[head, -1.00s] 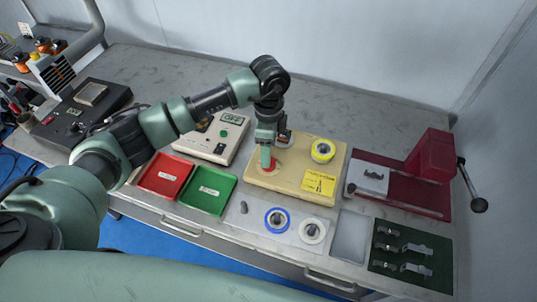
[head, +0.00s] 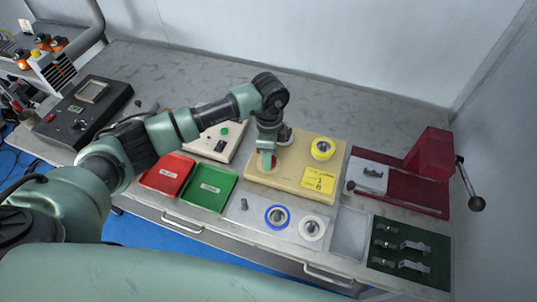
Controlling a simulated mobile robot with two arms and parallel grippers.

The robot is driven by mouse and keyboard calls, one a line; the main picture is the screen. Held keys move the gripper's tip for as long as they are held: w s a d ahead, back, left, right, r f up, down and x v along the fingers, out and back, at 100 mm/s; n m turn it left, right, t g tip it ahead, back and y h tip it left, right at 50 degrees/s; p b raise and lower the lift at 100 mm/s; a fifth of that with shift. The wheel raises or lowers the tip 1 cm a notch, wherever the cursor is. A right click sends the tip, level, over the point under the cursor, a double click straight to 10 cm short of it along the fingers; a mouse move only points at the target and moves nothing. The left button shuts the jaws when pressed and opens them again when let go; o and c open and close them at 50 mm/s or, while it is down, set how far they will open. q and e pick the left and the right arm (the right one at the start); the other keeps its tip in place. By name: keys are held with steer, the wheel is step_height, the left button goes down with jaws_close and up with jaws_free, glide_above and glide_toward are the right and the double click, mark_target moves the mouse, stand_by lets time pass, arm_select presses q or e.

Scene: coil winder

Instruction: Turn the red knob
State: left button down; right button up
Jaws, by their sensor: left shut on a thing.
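The beige coil winder base (head: 298,180) sits on the bench in the middle. My left gripper (head: 266,162) points down at its left part, shut on the red knob (head: 274,160). The knob is mostly hidden by the fingers; only a little red shows around them. A dark upright part (head: 285,136) stands right behind the gripper. A yellow spool (head: 323,148) and a yellow label (head: 319,180) are on the same base, to the right. My right gripper is not in view.
A red tray (head: 166,185) and a green tray (head: 190,201) lie to the left. Blue-rimmed (head: 268,218) and white (head: 303,229) spools stand in front. A red press (head: 428,165) with a lever is at the right. My forearm partly covers a light control box (head: 232,150).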

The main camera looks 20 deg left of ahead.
arm_select(q)
steer(key=shift+m, duration=0.4)
steer(key=m+b, duration=0.3)
steer(key=m, duration=0.1)
steer(key=shift+w+f+m, duration=0.1)
steer(key=shift+m, duration=0.3)
steer(key=m+b, duration=0.2)
steer(key=m, duration=0.1)
steer(key=shift+d+m+b, duration=0.1)
steer(key=shift+m+b, duration=0.95)
steer(key=shift+m, duration=0.45)
steer(key=shift+r, duration=0.2)
steer(key=c, duration=0.9)
jaws_free()
